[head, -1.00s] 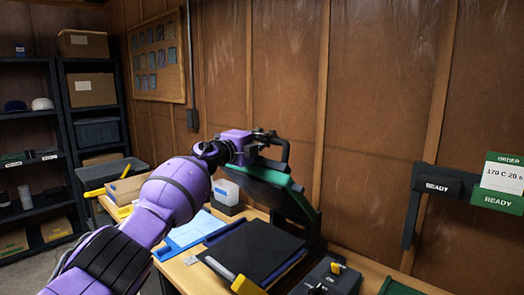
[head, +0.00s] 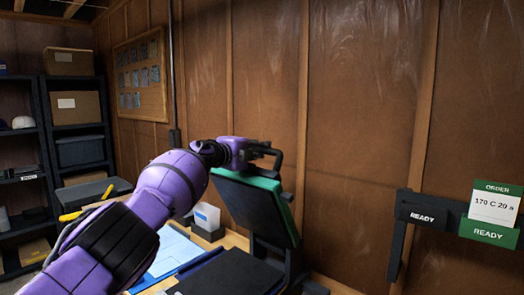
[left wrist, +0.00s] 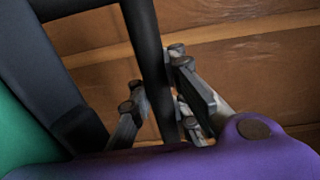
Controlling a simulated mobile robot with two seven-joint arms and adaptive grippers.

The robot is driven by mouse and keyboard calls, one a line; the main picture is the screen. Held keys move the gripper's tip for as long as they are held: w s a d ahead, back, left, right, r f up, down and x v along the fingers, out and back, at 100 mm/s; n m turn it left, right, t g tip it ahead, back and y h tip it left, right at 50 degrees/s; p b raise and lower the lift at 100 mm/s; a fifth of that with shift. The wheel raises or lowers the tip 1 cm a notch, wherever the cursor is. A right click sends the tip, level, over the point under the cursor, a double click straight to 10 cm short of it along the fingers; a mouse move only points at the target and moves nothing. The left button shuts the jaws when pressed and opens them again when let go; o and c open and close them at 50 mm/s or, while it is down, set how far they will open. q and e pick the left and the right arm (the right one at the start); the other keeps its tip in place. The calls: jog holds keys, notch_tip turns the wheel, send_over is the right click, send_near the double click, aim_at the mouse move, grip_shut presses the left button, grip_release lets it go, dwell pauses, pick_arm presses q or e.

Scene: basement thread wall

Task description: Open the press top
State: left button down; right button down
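The press top (head: 259,214) is a dark plate with a green edge, raised steeply above the press base (head: 228,277) in the head view. Its black bar handle (head: 278,160) is at the upper edge. My left gripper (head: 262,149) is at this handle. In the left wrist view the handle (left wrist: 148,50) runs between the fingers of my left gripper (left wrist: 156,86), which appear closed around it; the exact contact is partly hidden. A green part of the press top (left wrist: 18,140) shows at the left there. My right gripper is not in view.
The wooden wall (head: 355,120) stands close behind the press. A READY sign (head: 422,216) and an order card (head: 494,207) are at the right. Dark shelves (head: 78,128) stand far left.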

pick_arm(q)
jog(key=shift+r, duration=0.5)
jog(key=c, duration=1.6)
grip_release()
jog(key=shift+s+a, duration=0.15)
jog(key=shift+s, duration=0.05)
jog(key=shift+c, duration=0.2)
jog(key=shift+f, duration=0.2)
jog(key=shift+f, duration=0.25)
jog(key=shift+a, duration=0.15)
jog(key=shift+s+a+r, duration=0.1)
jog(key=shift+s+a, duration=0.15)
jog(key=shift+a, duration=0.2)
jog(key=v, duration=1.1)
jog(key=shift+d+r, duration=0.2)
jog(key=shift+s, duration=0.1)
